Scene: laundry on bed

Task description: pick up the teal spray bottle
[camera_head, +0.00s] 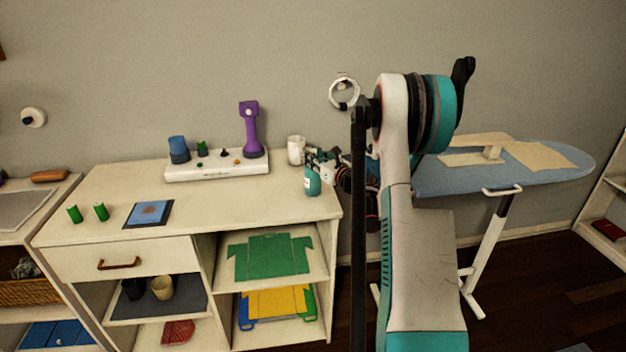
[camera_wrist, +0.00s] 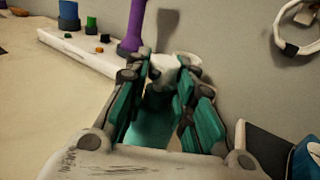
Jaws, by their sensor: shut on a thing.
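The teal spray bottle (camera_head: 313,182) is at the right end of the white cabinet top in the head view. My gripper (camera_head: 316,160) is around its upper part, coming from the right. In the wrist view the teal bottle (camera_wrist: 151,122) sits between the two teal-padded fingers of my gripper (camera_wrist: 166,92), which are shut on it. The fingers hide part of the bottle. I cannot tell whether its base touches the cabinet top.
A white cup (camera_head: 296,150) stands close behind the bottle. A white tray (camera_head: 217,170) holds a purple tool (camera_head: 250,130) and small coloured pieces. An ironing board (camera_head: 480,175) stands to the right. The cabinet top's front middle (camera_head: 240,205) is clear.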

